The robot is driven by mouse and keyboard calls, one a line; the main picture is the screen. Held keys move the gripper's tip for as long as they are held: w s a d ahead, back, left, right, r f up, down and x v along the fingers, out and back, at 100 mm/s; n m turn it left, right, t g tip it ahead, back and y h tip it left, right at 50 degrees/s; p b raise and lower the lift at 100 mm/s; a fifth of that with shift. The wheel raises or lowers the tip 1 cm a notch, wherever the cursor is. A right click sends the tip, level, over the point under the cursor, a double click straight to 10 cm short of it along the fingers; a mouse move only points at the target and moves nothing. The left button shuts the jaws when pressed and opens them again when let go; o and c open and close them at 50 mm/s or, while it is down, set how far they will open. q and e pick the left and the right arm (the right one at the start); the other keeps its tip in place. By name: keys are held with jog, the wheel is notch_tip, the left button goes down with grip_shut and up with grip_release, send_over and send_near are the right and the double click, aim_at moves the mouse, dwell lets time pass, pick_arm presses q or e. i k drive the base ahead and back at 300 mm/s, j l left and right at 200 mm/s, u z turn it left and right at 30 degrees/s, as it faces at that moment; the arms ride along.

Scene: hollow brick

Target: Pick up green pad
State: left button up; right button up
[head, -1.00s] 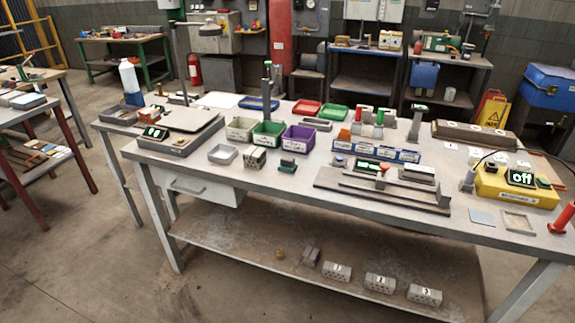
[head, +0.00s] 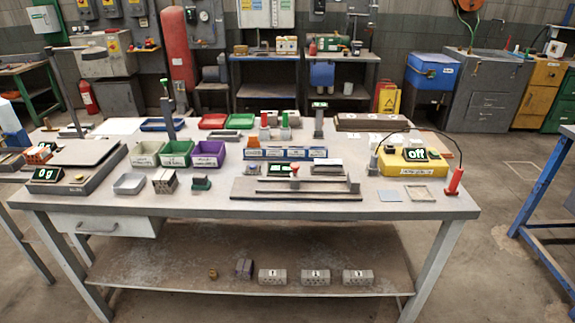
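A small dark green block-like item (head: 201,183), which may be the green pad, lies near the front edge of the workbench (head: 215,206), left of centre. It looks dark green with a reddish-brown part, and its details are too small to tell. A grey hollow brick (head: 165,181) stands just left of it. Neither of my grippers is in view.
Green (head: 176,153) and purple (head: 209,154) bins stand behind the item. A stepped grey fixture (head: 297,189) lies to its right, and a white tray (head: 130,183) farther left. Numbered hollow bricks (head: 315,277) sit on the lower shelf. Bare tabletop surrounds the item's front.

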aim_at(200, 182)
jog(key=i+j+z, duration=0.15)
jog(key=j+z, duration=0.15)
jog(key=j, duration=0.5)
jog(key=i+j+z, duration=0.1)
jog(key=j+z, duration=0.25)
jog(key=j, duration=0.5)
